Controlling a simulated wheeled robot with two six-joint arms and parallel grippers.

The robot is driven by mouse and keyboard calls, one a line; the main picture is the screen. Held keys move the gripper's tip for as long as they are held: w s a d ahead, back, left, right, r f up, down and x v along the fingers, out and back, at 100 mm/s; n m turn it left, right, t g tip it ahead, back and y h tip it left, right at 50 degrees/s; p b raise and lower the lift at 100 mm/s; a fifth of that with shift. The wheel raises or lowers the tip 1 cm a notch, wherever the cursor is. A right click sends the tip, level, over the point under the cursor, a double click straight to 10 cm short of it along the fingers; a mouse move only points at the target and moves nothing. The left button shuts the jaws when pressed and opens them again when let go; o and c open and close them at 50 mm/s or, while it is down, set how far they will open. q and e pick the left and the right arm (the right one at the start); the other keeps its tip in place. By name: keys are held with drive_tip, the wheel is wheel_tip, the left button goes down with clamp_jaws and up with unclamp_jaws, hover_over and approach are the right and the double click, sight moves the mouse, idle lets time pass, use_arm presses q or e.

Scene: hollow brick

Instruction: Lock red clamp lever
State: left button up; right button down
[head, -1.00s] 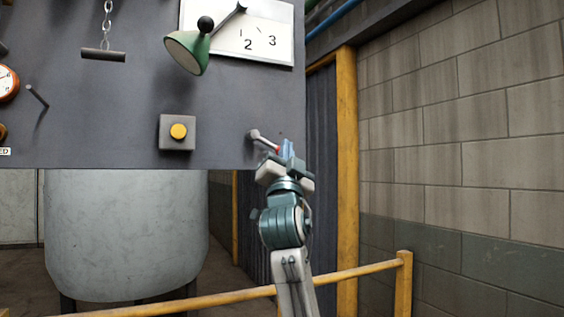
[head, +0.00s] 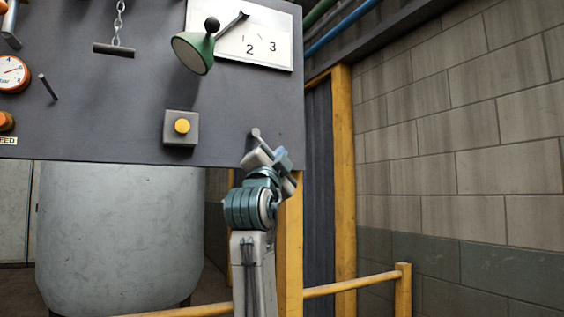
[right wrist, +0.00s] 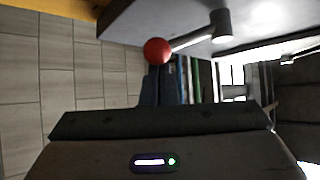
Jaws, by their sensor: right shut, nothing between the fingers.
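The red clamp lever has a grey pivot post (head: 256,134) near the lower right corner of the dark panel. In the head view its red ball end is hidden behind my right gripper (head: 274,156), which is just below and right of the post. In the right wrist view the red ball (right wrist: 157,51) shows fully, on a pale rod running to the grey pivot. My right gripper is shut and empty. The ball is just beyond the fingers in that view; I cannot tell whether they touch. My left gripper is not in view.
The dark panel (head: 100,105) also carries a yellow button (head: 182,126), a green lamp-shaped handle (head: 193,52) by a 1-2-3 plate, and a hanging chain bar (head: 114,49). A yellow railing (head: 350,284) crosses below. A block wall (head: 450,150) stands right.

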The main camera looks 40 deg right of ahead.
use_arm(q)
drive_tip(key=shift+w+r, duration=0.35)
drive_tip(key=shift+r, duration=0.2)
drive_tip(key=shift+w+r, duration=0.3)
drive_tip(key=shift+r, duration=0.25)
use_arm(e)
drive_tip(key=m+g, duration=0.1)
drive_tip(key=a+m+g, duration=0.1)
drive_tip(key=m+g, duration=0.1)
drive_tip(key=a+f+m+g+y, duration=0.1)
drive_tip(key=shift+w+a+m, duration=0.25)
drive_tip(key=shift+w+m, duration=0.05)
drive_tip(key=shift+m, duration=0.1)
drive_tip(key=shift+d, duration=0.1)
